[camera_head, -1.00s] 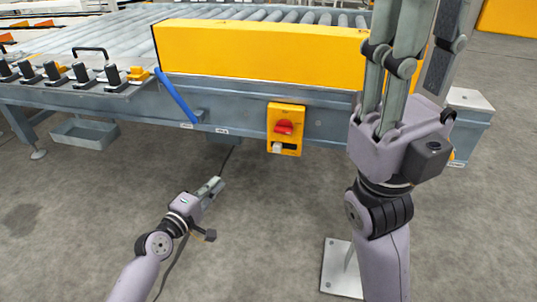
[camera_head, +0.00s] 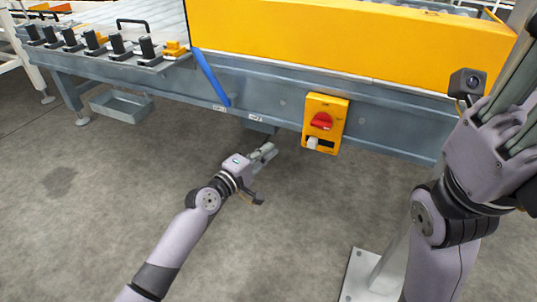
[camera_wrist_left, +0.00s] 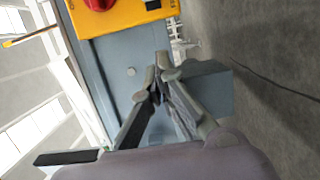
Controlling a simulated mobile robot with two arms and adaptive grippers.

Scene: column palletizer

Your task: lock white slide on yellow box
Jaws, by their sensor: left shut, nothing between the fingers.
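The yellow box (camera_head: 336,108) is mounted on the grey conveyor side beam, with a red rotary switch (camera_head: 321,121) on its face. The white slide (camera_head: 312,143) sits at the box's lower left edge. My left gripper (camera_head: 269,152) is shut and empty, in front of the beam, to the left of and slightly below the slide, apart from it. In the left wrist view, part of the yellow box (camera_wrist_left: 128,16) shows at the top beyond the fingertips (camera_wrist_left: 160,62); the white slide is not clear there. My right gripper (camera_head: 510,105) is raised at the right, partly cut off, its fingertips out of frame.
A large yellow guard panel (camera_head: 340,38) runs above the beam. A blue bar (camera_head: 210,76) and a grey box (camera_head: 260,126) are to the left. A grey tray (camera_head: 122,105) hangs farther left. A post on a plate (camera_head: 358,273) stands at lower right. The floor between is clear.

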